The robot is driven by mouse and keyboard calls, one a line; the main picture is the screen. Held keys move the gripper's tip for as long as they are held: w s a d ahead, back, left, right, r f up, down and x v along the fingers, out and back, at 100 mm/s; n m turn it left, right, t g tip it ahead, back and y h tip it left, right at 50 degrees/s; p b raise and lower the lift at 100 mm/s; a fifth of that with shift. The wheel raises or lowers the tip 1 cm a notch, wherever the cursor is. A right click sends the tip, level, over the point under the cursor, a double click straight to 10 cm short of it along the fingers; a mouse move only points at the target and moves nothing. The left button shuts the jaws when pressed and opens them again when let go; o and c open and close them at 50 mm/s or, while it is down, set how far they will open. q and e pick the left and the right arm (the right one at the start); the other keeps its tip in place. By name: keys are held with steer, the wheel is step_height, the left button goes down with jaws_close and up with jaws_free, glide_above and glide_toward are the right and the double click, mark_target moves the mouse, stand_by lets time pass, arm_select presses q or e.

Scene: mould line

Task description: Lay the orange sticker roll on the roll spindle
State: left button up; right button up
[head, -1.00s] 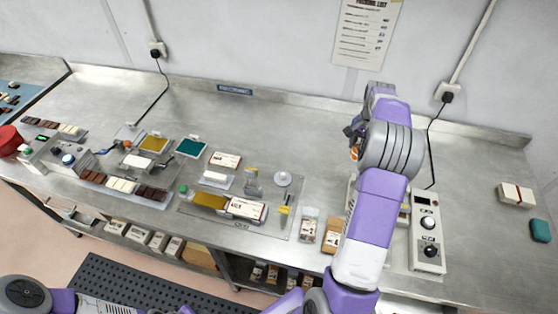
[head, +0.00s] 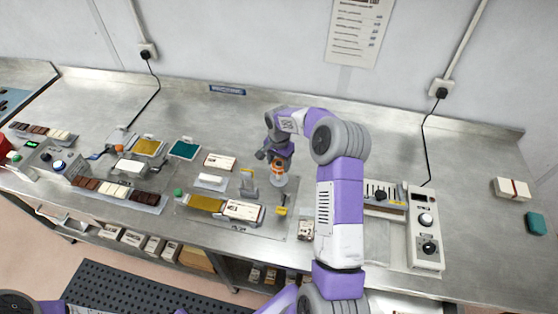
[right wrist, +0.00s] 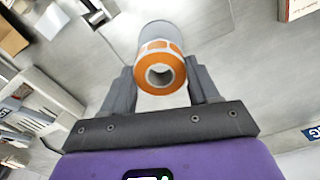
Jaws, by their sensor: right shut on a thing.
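The orange sticker roll (head: 278,169) is in the jaws of my right gripper (head: 278,162), above the bench. In the right wrist view the roll (right wrist: 160,74) sits between the two fingers (right wrist: 160,90), its open core facing the camera. The roll spindle (head: 279,182) shows as a pale round base just below the roll in the head view; the roll and gripper hide its upper part. In the right wrist view a pale round shape, seemingly the spindle base (right wrist: 157,30), lies beyond the roll. I cannot tell if they touch. My left gripper is out of view.
A labelling station with a boxed bar (head: 243,210) and a gold strip (head: 206,203) lies left of the spindle. A yellow-topped metal bracket (head: 248,184) stands close by. A control box (head: 426,228) is at the right. The bench behind is clear.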

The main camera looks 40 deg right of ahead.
step_height(320, 180, down, 4)
steer(key=shift+r+b, duration=0.25)
steer(key=shift+b, duration=0.6)
steer(key=shift+f+b, duration=0.8)
steer(key=shift+f, duration=0.25)
steer(key=shift+f+b, duration=0.2)
steer(key=shift+b, duration=0.35)
stand_by(0.6)
steer(key=o, duration=1.1)
steer(key=shift+o, duration=0.2)
steer(key=shift+r, duration=0.1)
step_height(320, 180, up, 7)
steer(key=shift+r, duration=0.2)
